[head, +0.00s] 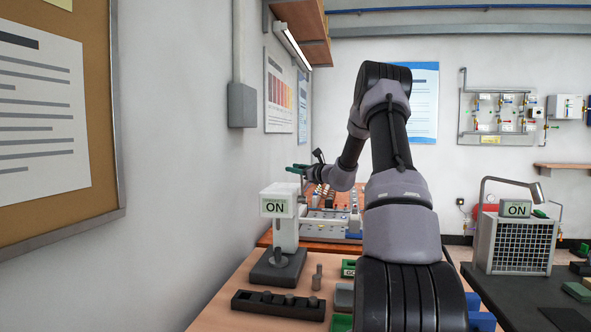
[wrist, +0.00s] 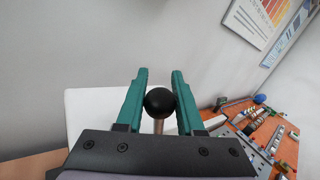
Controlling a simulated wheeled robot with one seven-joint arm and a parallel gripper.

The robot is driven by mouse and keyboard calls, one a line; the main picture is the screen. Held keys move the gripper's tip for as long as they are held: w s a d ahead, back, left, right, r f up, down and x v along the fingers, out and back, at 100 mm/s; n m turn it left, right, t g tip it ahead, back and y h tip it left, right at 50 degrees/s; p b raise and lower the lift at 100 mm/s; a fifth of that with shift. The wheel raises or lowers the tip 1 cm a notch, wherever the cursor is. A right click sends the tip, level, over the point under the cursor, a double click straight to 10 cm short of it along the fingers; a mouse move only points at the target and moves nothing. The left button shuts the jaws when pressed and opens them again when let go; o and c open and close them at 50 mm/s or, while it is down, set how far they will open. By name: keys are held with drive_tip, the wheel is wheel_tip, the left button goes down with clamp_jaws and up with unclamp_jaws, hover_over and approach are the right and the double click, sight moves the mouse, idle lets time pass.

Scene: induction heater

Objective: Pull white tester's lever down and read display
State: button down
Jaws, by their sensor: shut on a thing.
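The white tester (head: 288,235) stands on the near bench at the left, on a dark grey base. Its display (head: 275,208) reads "ON" in large letters, with a smaller line above that is too small to read. My gripper (head: 299,168) is just above the tester's top. In the wrist view my gripper (wrist: 157,95) has its two teal fingers on either side of the lever's black ball knob (wrist: 159,102) and is shut on it. A short pale rod shows below the knob; the rest of the lever is hidden. The tester's white housing (wrist: 88,108) lies behind the left finger.
A black block with round sockets (head: 278,305) and a small metal weight (head: 316,280) are on the near bench. The wall (head: 180,170) runs close along the left. A second bench with test equipment (head: 330,225) lies behind. A wire-cage unit (head: 515,245) is at right.

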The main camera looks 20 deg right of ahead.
sight(292, 193)
drive_tip(key=s+a+n, duration=0.1)
drive_tip(key=s+f+n+t+y, duration=0.1)
drive_tip(key=s+a+f+n+y, duration=0.1)
drive_tip(key=s+n, duration=0.1)
drive_tip(key=shift+a+f+t, duration=0.25)
drive_tip(key=shift+a+t, duration=0.05)
drive_tip(key=shift+t, duration=0.1)
drive_tip(key=shift+s+a+f+n+t+y, duration=0.15)
drive_tip(key=shift+s+a+f+n+y, duration=0.3)
drive_tip(key=shift+n, duration=0.4)
drive_tip(key=shift+s+a+f+n+t+y, duration=0.2)
drive_tip(key=shift+s+f+n+y, duration=0.35)
drive_tip(key=shift+n, duration=0.3)
drive_tip(key=c, duration=0.5)
unclamp_jaws()
drive_tip(key=shift+c, duration=0.2)
drive_tip(key=v, duration=1)
drive_tip(key=shift+s+d, duration=0.2)
drive_tip(key=shift+s, duration=0.2)
